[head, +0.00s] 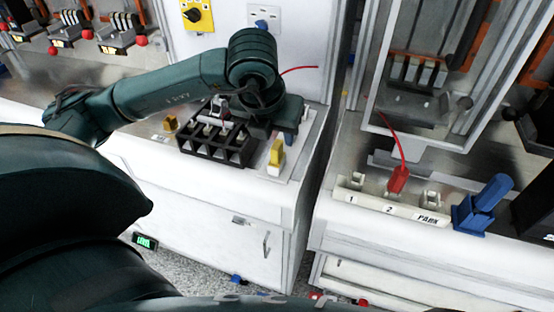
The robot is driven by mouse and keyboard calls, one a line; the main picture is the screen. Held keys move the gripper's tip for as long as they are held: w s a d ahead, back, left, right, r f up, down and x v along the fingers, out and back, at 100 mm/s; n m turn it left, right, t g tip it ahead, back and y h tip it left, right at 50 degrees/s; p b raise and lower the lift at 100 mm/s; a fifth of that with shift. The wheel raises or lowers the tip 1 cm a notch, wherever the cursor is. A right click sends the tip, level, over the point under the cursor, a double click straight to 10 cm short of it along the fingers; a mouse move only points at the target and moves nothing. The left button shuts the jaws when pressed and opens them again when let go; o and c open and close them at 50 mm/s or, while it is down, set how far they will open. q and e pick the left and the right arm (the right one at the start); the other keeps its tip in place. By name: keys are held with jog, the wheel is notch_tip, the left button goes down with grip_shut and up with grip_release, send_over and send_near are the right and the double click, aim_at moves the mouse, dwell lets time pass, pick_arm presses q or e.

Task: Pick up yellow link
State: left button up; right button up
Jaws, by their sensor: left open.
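A yellow piece (277,153) stands upright in a white base at the right front of the left counter. A smaller yellow piece (170,123) is at the left of a black slotted rack; I cannot tell which of the two is the yellow link. My left arm reaches in from the left and bends down over the counter. My right gripper is not in view.
The right counter holds a white strip (390,205) with sockets and a red plug (398,179) on a red lead. A blue handle (483,205) stands beside it. A gap separates the two counters. A yellow switch (197,15) is on the back panel.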

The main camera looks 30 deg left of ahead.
aim_at(277, 144)
pick_arm(q)
jog(key=p+x, duration=0.1)
jog(key=x, duration=0.4)
jog(key=shift+f, duration=0.15)
jog(key=shift+c, duration=0.2)
grip_shut()
